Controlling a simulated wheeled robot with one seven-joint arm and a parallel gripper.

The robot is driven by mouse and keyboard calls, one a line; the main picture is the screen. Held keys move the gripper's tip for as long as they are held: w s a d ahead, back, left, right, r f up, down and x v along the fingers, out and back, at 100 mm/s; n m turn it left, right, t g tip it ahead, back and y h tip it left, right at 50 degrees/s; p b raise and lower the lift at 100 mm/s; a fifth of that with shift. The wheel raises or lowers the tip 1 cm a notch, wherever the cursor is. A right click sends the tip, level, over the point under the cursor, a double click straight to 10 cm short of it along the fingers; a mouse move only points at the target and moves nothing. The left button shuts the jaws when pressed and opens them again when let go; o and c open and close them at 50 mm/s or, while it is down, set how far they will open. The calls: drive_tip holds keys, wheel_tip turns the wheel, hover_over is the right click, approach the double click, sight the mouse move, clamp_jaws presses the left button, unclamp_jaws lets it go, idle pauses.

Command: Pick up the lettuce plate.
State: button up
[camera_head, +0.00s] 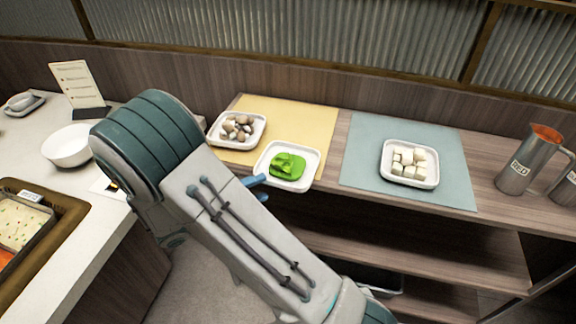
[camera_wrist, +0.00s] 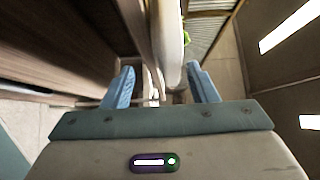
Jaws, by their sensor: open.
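The lettuce plate (camera_head: 300,183), a white square dish with green lettuce (camera_head: 288,166) on it, sits at the front edge of the wooden shelf, partly on the yellow mat (camera_head: 308,117). My gripper (camera_head: 257,183) is at the plate's near left side, and one blue finger shows there. In the wrist view, the two blue fingers of my gripper (camera_wrist: 161,84) are spread apart. The pale rim of the plate (camera_wrist: 170,45) reaches in between them, nearer the right finger. Whether a finger touches it is unclear. My arm hides part of the shelf.
A plate of mushrooms (camera_head: 237,129) stands close behind left on the yellow mat. A plate of white cubes (camera_head: 409,163) stands on the blue-grey mat (camera_head: 365,135). Metal jugs (camera_head: 524,166) are at the right. A white bowl (camera_head: 68,147) and a menu card (camera_head: 77,85) are on the left counter.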

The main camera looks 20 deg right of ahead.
sight(276, 181)
drive_tip(key=d, duration=0.4)
drive_tip(key=shift+w+d+r, duration=0.1)
drive_tip(key=shift+d+r, duration=0.3)
drive_tip(key=shift+w+d, duration=0.1)
drive_tip(key=shift+d, duration=0.2)
clamp_jaws()
